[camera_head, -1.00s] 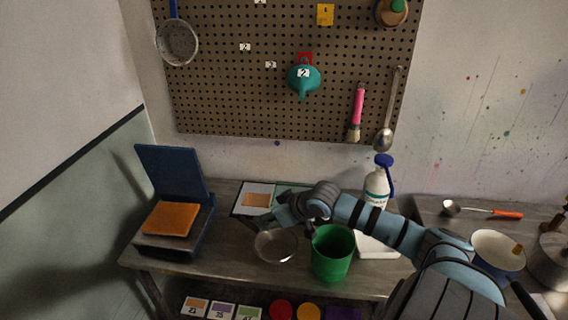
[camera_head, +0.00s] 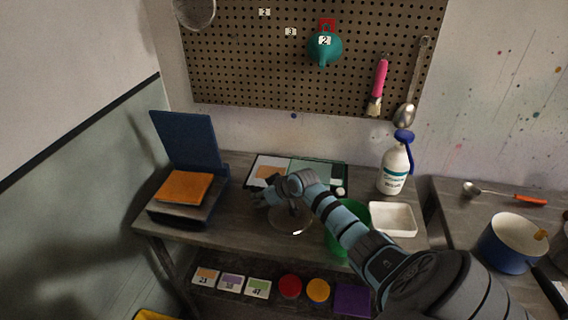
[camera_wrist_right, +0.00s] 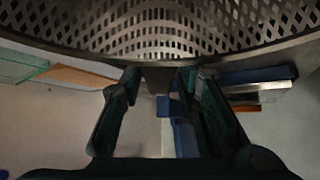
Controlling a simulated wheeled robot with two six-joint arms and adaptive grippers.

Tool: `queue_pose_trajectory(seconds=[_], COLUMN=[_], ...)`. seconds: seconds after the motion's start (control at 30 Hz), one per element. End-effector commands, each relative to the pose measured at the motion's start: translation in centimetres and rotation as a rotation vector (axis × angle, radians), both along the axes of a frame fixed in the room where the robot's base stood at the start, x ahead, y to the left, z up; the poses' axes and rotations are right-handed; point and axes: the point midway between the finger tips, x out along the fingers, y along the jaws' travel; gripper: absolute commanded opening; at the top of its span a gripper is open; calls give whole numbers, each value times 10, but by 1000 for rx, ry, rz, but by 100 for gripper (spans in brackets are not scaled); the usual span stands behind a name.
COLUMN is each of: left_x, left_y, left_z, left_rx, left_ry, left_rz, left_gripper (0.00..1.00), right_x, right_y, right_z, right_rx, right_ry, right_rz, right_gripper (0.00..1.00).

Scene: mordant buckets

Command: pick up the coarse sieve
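A round sieve with a metal rim and wide, diamond-shaped holes (camera_wrist_right: 155,35) spans the top of the right wrist view. In the head view this sieve (camera_head: 291,226) is low over the table, partly behind my right arm. My right gripper (camera_head: 268,197) is at its far left edge. In the wrist view its two fingers (camera_wrist_right: 158,88) flank a dark tab (camera_wrist_right: 158,76) below the rim, with little or no gap. I cannot tell whether they press on it. My left gripper is not in view.
A green bucket (camera_head: 334,238) stands right of the sieve, partly behind my arm. A white tray (camera_head: 393,234) and a white bottle (camera_head: 393,172) are farther right. A blue lidded box (camera_head: 190,144) stands left. Another sieve (camera_head: 196,12) hangs on the pegboard (camera_head: 240,75).

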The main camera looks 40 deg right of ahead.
Motion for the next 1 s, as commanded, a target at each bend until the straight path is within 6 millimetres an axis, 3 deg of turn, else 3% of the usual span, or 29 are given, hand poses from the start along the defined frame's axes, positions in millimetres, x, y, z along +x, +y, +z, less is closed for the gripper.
queue_pose_trajectory(seconds=[0.03, 0.13, 0.47, 0.63, 0.77, 1.0], left_x=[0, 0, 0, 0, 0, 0], left_y=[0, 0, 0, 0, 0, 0], left_z=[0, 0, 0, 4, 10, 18], left_rx=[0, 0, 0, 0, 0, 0], left_ry=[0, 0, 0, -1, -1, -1], left_rz=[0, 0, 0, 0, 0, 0], left_gripper=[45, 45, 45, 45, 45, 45], right_x=[0, 0, 0, 0, 1, 1], right_y=[0, 0, 0, 0, -1, -1], right_z=[0, 0, 1, 16, 47, 139], right_rx=[0, 0, 0, 0, -3, -2], right_ry=[0, 0, 0, -3, -5, -7], right_rz=[0, 0, 0, 0, 1, 1], right_gripper=[16, 0, 0, 0, 0, 0])
